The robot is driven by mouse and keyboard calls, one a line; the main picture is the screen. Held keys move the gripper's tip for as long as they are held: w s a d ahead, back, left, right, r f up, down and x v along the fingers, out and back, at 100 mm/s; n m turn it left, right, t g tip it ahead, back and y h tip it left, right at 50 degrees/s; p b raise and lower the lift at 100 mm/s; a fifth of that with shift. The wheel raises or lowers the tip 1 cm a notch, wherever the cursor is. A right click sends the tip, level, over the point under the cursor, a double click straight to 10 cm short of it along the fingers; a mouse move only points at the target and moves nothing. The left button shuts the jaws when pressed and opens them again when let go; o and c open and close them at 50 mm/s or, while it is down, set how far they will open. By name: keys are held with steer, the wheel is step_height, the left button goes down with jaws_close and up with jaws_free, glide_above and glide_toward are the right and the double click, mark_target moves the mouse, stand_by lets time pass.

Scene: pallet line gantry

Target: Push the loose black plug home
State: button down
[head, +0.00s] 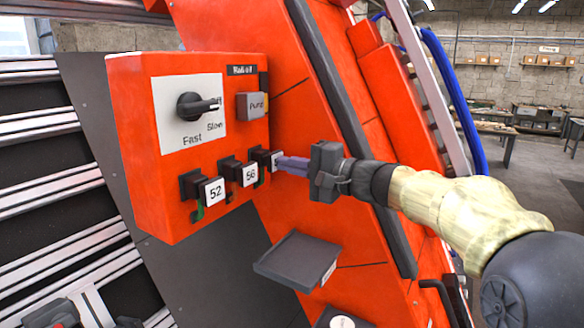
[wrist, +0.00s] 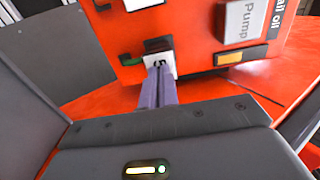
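A red control box (head: 125,100) carries a row of three black plugs with white number labels. Plug 52 (head: 215,191) is at the left and plug 56 (head: 249,175) is in the middle. The third plug (head: 261,156) is at the right, its label mostly hidden by my fingertips. My gripper (head: 281,163) points at this plug, with its purple fingers together. In the wrist view the shut fingers (wrist: 159,85) end at the white label face of the plug (wrist: 158,46), touching or almost touching. I cannot tell how far this plug stands out of its socket.
Above the plugs are a black rotary knob (head: 195,106) marked Fast and Slow, and a grey Pump button (head: 251,105). A dark grey shelf (head: 297,260) juts out below my gripper. A slanted red gantry beam (head: 300,90) stands behind.

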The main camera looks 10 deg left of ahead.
steer(key=b+v, duration=0.7)
steer(key=v, duration=0.7)
steer(key=shift+s, duration=0.15)
steer(key=shift+f, duration=0.2)
